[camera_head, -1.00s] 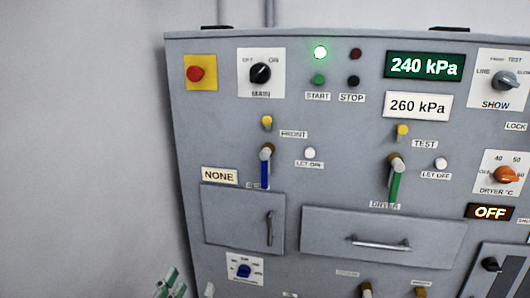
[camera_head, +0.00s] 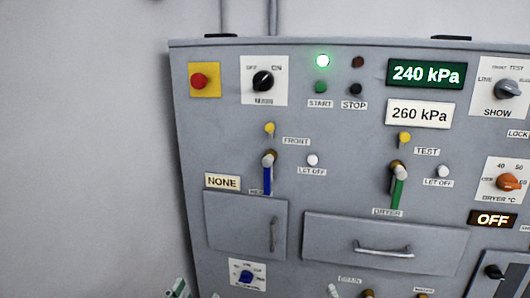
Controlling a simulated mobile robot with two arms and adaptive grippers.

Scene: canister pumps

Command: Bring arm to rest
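Neither of my grippers nor any clear part of my arms shows in the head view. A grey control panel (camera_head: 340,160) fills most of the picture. A green display (camera_head: 426,74) on it reads 240 kPa and a white plate (camera_head: 419,113) reads 260 kPa. The green lamp (camera_head: 322,60) above START is lit. The blue-handled lever (camera_head: 268,175) and the green-handled lever (camera_head: 398,185) both point down.
A closed small door (camera_head: 240,225) and a closed drawer (camera_head: 340,240) with a bar handle sit low on the panel. An orange DRYER knob (camera_head: 509,182) is at right, above a display (camera_head: 492,219) reading OFF. A plain wall (camera_head: 80,150) fills the left.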

